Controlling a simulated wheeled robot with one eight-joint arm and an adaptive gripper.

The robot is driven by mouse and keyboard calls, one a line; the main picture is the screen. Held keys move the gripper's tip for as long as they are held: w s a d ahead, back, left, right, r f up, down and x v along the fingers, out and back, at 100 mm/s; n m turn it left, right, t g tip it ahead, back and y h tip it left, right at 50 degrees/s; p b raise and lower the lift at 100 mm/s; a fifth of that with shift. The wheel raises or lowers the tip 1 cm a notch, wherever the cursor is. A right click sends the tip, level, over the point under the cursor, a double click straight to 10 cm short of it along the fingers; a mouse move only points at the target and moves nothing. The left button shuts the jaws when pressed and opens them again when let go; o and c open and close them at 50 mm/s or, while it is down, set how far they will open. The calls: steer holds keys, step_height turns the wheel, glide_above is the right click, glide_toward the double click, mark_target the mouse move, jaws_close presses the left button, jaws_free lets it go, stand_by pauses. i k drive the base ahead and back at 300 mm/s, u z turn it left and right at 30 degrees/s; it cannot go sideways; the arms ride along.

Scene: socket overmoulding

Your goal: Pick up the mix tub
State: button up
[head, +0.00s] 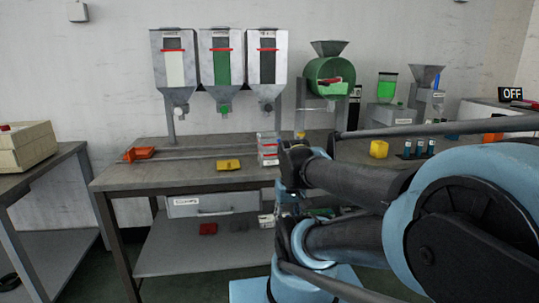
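I cannot tell for certain which thing is the mix tub. A flatter yellow piece (228,165) lies on the bench front, left of my arm. An orange piece (140,154) lies at the bench's left end. My arm's blue and dark links fill the lower right and hide part of the bench. My gripper's fingers do not show.
A lower shelf (180,255) holds a red piece (208,229). A side table (40,160) stands at left. The bench's front left is mostly clear.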

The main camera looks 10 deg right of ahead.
mark_target(267, 143)
steer(key=z, duration=0.2)
steer(key=k, duration=0.5)
steer(key=z, duration=0.55)
steer(key=k, duration=0.8)
steer(key=z, duration=0.35)
steer(key=i, duration=0.65)
steer(key=u, duration=0.05)
